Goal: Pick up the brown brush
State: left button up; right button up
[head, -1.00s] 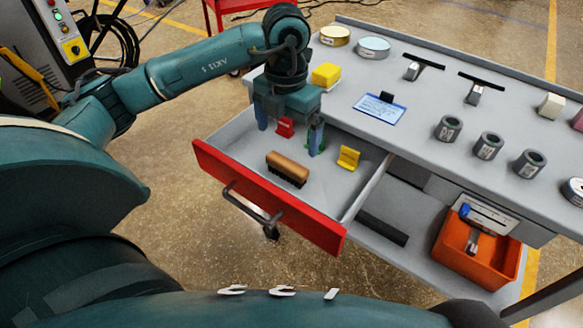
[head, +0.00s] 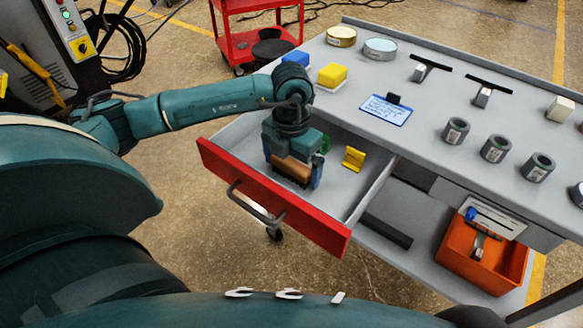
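The brown brush (head: 291,171), with a wooden back and dark bristles, lies in the open red-fronted drawer (head: 240,187). My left gripper (head: 293,174) points down over it from above. Its blue fingers stand wide apart, one on each side of the brush, so it looks open. The gripper body hides part of the brush's top, and I cannot tell whether the fingers touch it. My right gripper is not in view.
The grey bench top (head: 420,105) holds several grey cylinders. An orange bin (head: 483,258) is below.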

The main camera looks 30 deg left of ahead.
aim_at(292, 163)
pick_arm(q)
jog(key=c, duration=0.7)
notch_tip(292, 163, up, 10)
jog(key=shift+r+p, duration=0.1)
jog(key=shift+p, duration=0.3)
jog(key=o, duration=0.5)
jog(key=c, duration=0.4)
